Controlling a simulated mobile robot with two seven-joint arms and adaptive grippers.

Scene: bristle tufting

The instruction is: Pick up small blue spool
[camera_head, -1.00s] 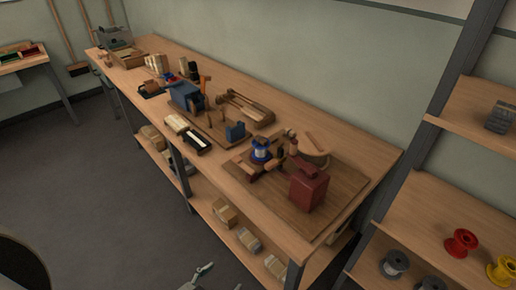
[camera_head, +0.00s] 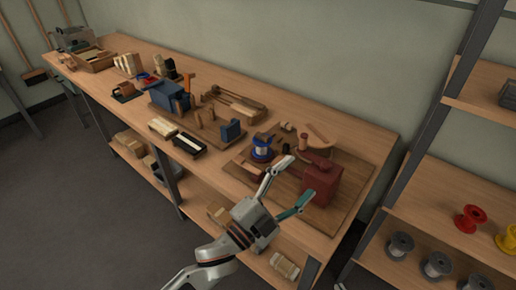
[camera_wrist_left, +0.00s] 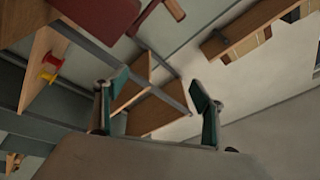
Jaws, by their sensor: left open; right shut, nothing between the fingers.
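The small blue spool (camera_head: 262,151), with a pale winding, stands upright on a brown wooden board (camera_head: 358,180) on the workbench in the head view. My left gripper (camera_head: 300,177) is open and empty above the bench's front edge, to the right of the spool and a little in front of it. One pale finger points up near the spool; the teal finger reaches toward the red block-like device (camera_head: 322,180). The left wrist view shows the open fingers (camera_wrist_left: 158,82) with nothing between them; I cannot make out the spool there.
A wooden handle piece lies close around the spool. A blue vise (camera_head: 168,96), a wooden rack (camera_head: 235,103) and black and cream trays (camera_head: 188,143) sit further left. Shelves at right hold red (camera_head: 470,218), yellow and grey spools.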

